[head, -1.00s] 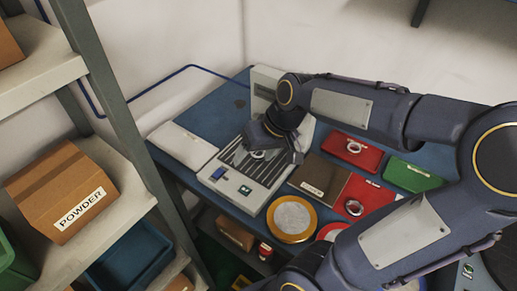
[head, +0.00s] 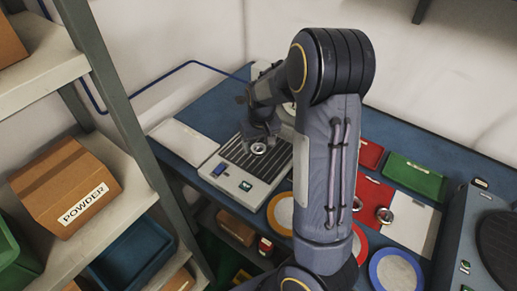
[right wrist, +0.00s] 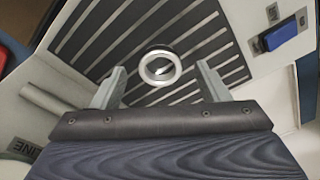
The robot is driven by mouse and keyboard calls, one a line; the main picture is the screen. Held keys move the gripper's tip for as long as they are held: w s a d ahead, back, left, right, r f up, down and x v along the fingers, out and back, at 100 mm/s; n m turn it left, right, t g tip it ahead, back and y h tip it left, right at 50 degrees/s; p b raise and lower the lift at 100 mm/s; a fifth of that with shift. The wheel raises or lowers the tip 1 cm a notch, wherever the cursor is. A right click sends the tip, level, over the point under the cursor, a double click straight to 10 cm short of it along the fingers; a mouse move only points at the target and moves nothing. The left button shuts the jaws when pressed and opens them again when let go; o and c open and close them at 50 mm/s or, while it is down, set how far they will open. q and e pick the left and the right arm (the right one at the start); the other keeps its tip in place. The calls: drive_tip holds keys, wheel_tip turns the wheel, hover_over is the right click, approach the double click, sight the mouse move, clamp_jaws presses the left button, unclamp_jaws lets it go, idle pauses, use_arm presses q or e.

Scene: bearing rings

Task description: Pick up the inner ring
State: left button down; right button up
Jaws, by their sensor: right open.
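A small silver ring (head: 258,148) lies on the dark slotted plate (head: 235,156) of a light grey machine. It also shows in the right wrist view (right wrist: 160,66) with its open centre. I cannot tell by its look alone whether it is the inner ring. My right gripper (head: 262,134) is just above and behind this ring. In the right wrist view its two grey fingers (right wrist: 163,76) are apart, one to each side of the ring, with nothing held. My left gripper is not in view.
Another silver ring (head: 385,216) sits at the edge of a red mat (head: 371,193). A green tray (head: 413,176), an orange-rimmed disc (head: 280,216) and a blue-rimmed disc (head: 396,271) lie on the blue table. Shelving with a POWDER box (head: 65,186) stands left.

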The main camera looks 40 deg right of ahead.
drive_tip(key=shift+f, duration=0.5)
drive_tip(key=shift+c, duration=0.2)
drive_tip(key=c, duration=1.2)
drive_tip(key=shift+r, duration=0.15)
drive_tip(key=shift+w+r, duration=0.1)
drive_tip(key=shift+r, duration=0.5)
drive_tip(key=s+a+r, duration=0.6)
drive_tip(key=r, duration=0.1)
drive_tip(key=s+a+r, duration=0.3)
drive_tip(key=s+r, duration=0.1)
drive_tip(key=shift+s+a+r, duration=0.1)
drive_tip(key=shift+a+r, duration=0.15)
drive_tip(key=shift+a, duration=0.15)
